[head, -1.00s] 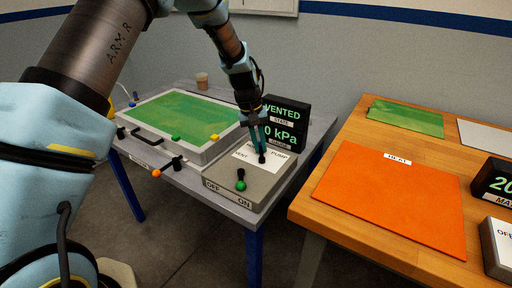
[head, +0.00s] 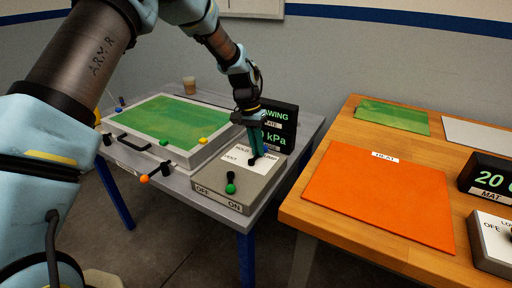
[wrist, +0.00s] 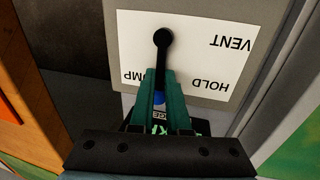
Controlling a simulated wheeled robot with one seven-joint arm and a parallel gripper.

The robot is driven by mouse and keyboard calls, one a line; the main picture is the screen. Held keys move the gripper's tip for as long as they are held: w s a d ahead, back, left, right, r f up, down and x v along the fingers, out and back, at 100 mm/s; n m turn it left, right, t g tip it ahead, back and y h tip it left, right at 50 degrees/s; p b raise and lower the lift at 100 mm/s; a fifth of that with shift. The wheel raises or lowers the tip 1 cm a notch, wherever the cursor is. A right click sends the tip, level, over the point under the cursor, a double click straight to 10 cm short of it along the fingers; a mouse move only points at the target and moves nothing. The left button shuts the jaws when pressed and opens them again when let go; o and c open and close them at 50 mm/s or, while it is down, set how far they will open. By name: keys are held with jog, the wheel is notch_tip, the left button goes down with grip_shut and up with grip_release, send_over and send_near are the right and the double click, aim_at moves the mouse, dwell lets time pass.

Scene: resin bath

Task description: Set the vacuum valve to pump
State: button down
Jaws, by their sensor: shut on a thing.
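The white label plate (wrist: 195,50) reads VENT, HOLD and PUMP; the fingers partly cover PUMP. The lever points between HOLD and PUMP, nearer PUMP. In the head view my gripper (head: 257,152) is at the grey control box (head: 240,188).
A green-knobbed switch (head: 231,187) marked OFF and ON sits on the box's front. Left is a framed bath with a green sheet (head: 170,120) and small coloured knobs. Right is a wooden table with an orange heat mat (head: 378,195). A floor gap separates the tables.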

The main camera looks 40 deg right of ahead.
dwell(0.4)
jog(key=c, duration=0.9)
grip_release()
jog(key=r, duration=0.3)
jog(key=w+r+b, duration=0.1)
jog(key=r, duration=0.3)
jog(key=w+a+r+b, duration=0.1)
jog(key=r, duration=0.2)
jog(key=shift+r, duration=0.3)
